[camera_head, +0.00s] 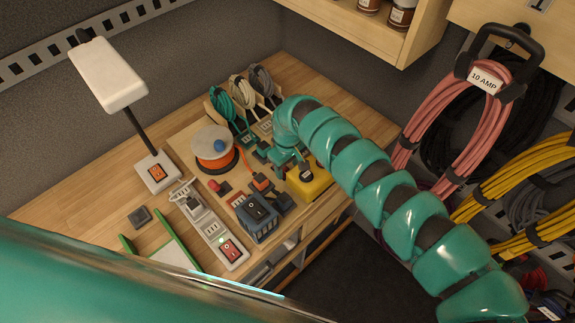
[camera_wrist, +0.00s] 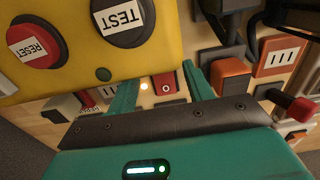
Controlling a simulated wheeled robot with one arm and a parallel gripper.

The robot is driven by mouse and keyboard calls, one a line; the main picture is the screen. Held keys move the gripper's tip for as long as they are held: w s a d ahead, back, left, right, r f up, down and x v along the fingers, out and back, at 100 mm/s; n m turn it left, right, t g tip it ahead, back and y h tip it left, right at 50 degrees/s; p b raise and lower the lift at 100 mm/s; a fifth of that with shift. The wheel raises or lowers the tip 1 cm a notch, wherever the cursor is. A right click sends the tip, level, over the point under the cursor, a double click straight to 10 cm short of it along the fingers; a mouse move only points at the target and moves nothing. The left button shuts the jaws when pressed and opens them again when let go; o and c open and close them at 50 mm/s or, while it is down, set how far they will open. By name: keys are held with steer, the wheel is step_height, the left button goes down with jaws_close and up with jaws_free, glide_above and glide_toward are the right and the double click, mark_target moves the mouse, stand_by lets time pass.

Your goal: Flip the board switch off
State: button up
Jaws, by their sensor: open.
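A small red rocker switch (camera_wrist: 166,84) marked "O" shows in the wrist view, on the light wood board beyond my fingertips. A small light (camera_wrist: 144,86) glows just left of it. My gripper (camera_wrist: 163,92) is open, with one teal finger on each side of the switch; nothing is held. I cannot tell whether a finger touches it. In the head view my gripper (camera_head: 287,157) is above the back of the board, and my arm and gripper hide the switch there. A power strip (camera_head: 211,229) with a red switch (camera_head: 230,250) lies nearer, left of the gripper.
A yellow box (camera_wrist: 60,48) with TEST and RESET buttons is close beside my gripper. An orange block (camera_wrist: 231,84) and a socket (camera_wrist: 283,58) are right of the fingers. A cord reel (camera_head: 215,150), lamp (camera_head: 155,170) and blue-grey box (camera_head: 257,218) crowd the bench.

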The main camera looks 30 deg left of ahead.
steer(key=shift+f, duration=1.1)
steer(key=shift+c, duration=0.2)
steer(key=c, duration=0.9)
steer(key=shift+w+f+b, duration=0.1)
steer(key=shift+f+b, duration=0.2)
steer(key=shift+b, duration=0.4)
steer(key=shift+c, duration=0.2)
steer(key=b, duration=0.2)
steer(key=shift+a+f+h+b, duration=0.1)
steer(key=shift+h+b, duration=0.2)
steer(key=shift+h, duration=0.1)
steer(key=h+b, duration=0.2)
steer(key=b, duration=0.8)
steer(key=shift+w+a+g, duration=0.15)
steer(key=shift+g, duration=0.25)
steer(key=b, duration=0.2)
steer(key=shift+a+r+b, duration=0.1)
steer(key=shift+r+b, duration=0.3)
steer(key=shift+r, duration=0.3)
